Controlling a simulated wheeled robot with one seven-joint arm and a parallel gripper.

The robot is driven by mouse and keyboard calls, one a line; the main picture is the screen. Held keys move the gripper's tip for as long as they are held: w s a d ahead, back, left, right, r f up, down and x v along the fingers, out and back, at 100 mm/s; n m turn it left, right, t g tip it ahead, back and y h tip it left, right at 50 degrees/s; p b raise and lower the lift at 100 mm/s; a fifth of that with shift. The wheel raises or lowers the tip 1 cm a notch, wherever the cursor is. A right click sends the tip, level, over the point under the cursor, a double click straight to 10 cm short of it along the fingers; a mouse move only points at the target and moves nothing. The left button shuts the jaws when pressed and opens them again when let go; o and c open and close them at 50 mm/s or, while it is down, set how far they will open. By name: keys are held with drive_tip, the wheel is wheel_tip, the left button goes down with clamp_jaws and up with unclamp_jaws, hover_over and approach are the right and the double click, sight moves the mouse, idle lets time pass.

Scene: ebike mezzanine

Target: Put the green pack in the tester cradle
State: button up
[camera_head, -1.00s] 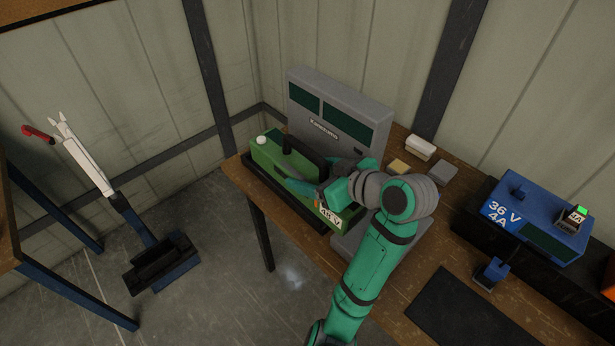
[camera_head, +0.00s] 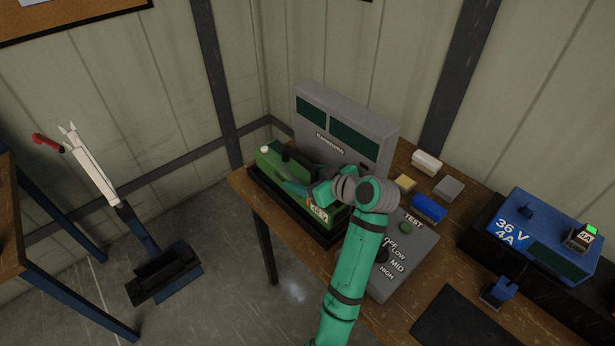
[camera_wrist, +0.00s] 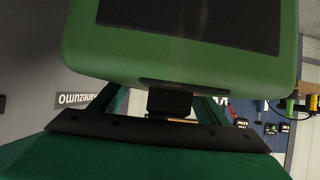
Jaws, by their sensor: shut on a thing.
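The green pack (camera_head: 270,163), with a black handle, a white knob and a 48 V label, is in the head view at the bench's left. It sits in or just over the black tester cradle (camera_head: 262,188); I cannot tell whether it is fully seated. My gripper (camera_head: 304,188) is at the pack's handle, shut on the pack, and my arm hides part of it. In the wrist view the pack (camera_wrist: 180,70) fills the top of the picture, close to my gripper. The grey tester (camera_head: 345,120) with dark screens stands behind the cradle.
A grey control panel (camera_head: 405,265) with a TEST button and OFF to HIGH marks lies right of the cradle. Small blocks (camera_head: 425,163) lie behind it. A blue 36 V charger (camera_head: 540,232) and a dark mat (camera_head: 465,322) are further right. A stand (camera_head: 165,270) is on the floor at left.

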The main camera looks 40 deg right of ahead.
drive_tip(key=shift+w+d+f, duration=0.2)
drive_tip(key=shift+w+f, duration=0.2)
drive_tip(key=shift+w, duration=0.15)
drive_tip(key=shift+f, duration=1.4)
drive_tip(key=o, duration=2.1)
drive_tip(key=shift+s+f, duration=0.15)
drive_tip(key=shift+f, duration=0.25)
drive_tip(key=shift+c, duration=0.2)
drive_tip(key=shift+r, duration=0.15)
drive_tip(key=v, duration=1.2)
